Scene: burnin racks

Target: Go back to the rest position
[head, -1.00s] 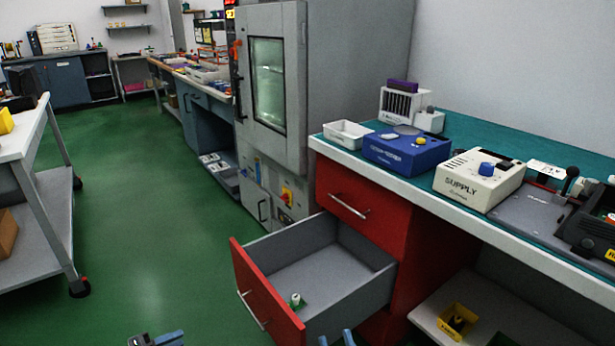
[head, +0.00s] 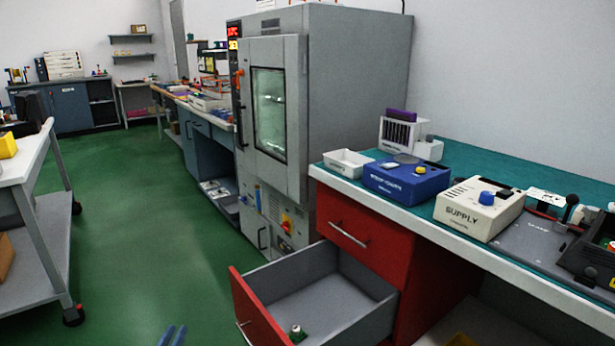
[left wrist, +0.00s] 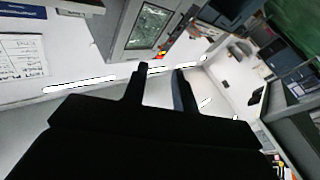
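My left gripper (head: 172,336) shows only as two blue-grey fingertips at the bottom edge of the head view, over the green floor and left of the open red drawer. In the left wrist view its two dark fingers (left wrist: 162,72) stand apart with nothing between them, so it is open and empty. My right gripper is not in the head view.
A red-fronted drawer (head: 262,312) stands pulled out, with a small white and green part (head: 297,333) inside. A teal-topped bench (head: 480,158) holds a blue box (head: 407,180) and a supply unit (head: 480,207). A grey cabinet (head: 330,80) stands behind.

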